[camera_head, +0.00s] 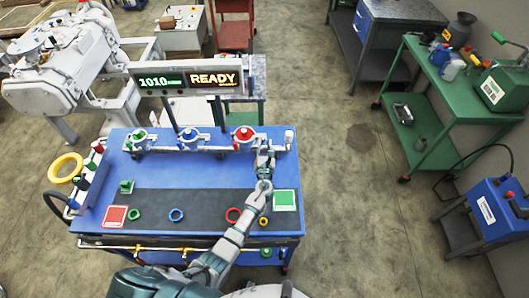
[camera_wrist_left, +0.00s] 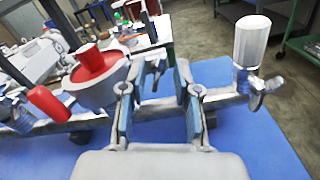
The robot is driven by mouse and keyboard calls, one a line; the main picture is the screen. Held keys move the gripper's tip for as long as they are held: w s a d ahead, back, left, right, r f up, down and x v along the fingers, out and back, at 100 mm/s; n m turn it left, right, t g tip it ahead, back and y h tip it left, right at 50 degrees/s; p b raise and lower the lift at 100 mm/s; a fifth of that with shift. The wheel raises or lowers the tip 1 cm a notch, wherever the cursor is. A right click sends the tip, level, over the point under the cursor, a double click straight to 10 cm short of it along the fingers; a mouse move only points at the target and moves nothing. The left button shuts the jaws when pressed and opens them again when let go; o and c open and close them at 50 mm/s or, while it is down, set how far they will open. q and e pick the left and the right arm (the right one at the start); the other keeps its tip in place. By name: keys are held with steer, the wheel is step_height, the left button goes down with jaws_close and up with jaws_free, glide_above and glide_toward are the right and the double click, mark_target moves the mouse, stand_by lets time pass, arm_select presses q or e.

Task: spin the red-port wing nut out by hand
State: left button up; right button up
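The red port (camera_head: 243,134) is the rightmost of three coloured ports on the pipe along the back of the blue bench. My left gripper (camera_head: 266,153) is just right of it, over the bench. In the left wrist view the red-topped port (camera_wrist_left: 98,75) with its red handle (camera_wrist_left: 48,103) is left of my fingers. My left gripper (camera_wrist_left: 156,85) is open, its blue-padded fingers apart. A small metal piece shows between the fingertips; I cannot tell whether it is the wing nut. A metal winged part (camera_wrist_left: 264,88) sits below the white cylinder (camera_wrist_left: 250,42) on the right. My right gripper is out of view.
A green square (camera_head: 284,200), a red square (camera_head: 115,216) and several coloured rings lie on the bench. The display (camera_head: 190,80) reading READY stands behind the ports. A green cart (camera_head: 440,120) stands at the right, with open floor between it and the bench.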

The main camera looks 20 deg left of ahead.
arm_select(q)
steer(key=v, duration=1.1)
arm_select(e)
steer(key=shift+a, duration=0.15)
arm_select(q)
steer(key=shift+s+d, duration=0.1)
